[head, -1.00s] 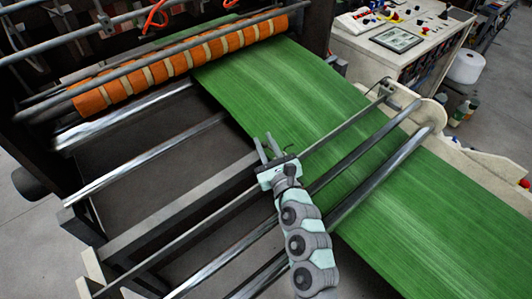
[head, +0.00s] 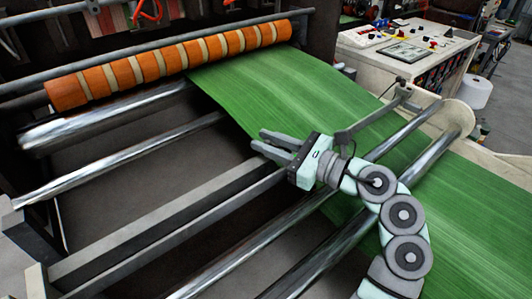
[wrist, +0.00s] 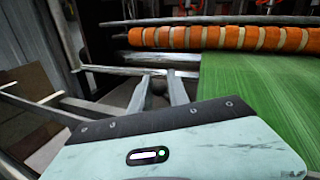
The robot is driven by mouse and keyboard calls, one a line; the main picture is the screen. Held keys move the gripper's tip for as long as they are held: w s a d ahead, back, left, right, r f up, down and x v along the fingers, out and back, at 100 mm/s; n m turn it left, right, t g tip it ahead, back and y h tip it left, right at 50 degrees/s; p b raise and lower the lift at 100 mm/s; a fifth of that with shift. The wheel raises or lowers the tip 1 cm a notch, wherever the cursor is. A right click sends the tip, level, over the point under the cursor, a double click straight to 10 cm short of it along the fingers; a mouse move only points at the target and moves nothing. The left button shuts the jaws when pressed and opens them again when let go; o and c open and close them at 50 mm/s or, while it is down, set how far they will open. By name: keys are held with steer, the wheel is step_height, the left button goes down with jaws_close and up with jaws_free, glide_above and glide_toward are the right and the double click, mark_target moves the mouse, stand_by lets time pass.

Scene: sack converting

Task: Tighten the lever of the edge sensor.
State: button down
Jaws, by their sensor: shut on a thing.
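Steel rollers (head: 115,152) and grey beams run across the machine to the left and below. An orange and cream banded roller (head: 170,62) lies at the back. A control console (head: 405,48) stands at the back right. The space left of the web between the rollers is open.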

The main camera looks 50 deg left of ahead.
steer(key=shift+d+f+n+g+h+b, duration=0.15)
steer(key=shift+d+n+g+h+b, duration=0.1)
steer(key=shift+n+g+b, duration=0.4)
steer(key=shift+d+f+n+g+h+b, duration=0.15)
steer(key=shift+d+n+g+h+b, duration=0.2)
steer(key=shift+g, duration=0.5)
steer(key=c, duration=1.5)
jaws_free()
steer(key=shift+o, duration=0.9)
steer(key=shift+d, duration=0.15)
steer(key=shift+r, duration=0.15)
steer(key=p+v, duration=0.2)
steer(key=v, duration=0.7)
steer(key=shift+w+d, duration=0.1)
steer(key=shift+w, duration=0.15)
steer(key=shift+w+d, duration=0.15)
steer(key=shift+d, duration=0.45)
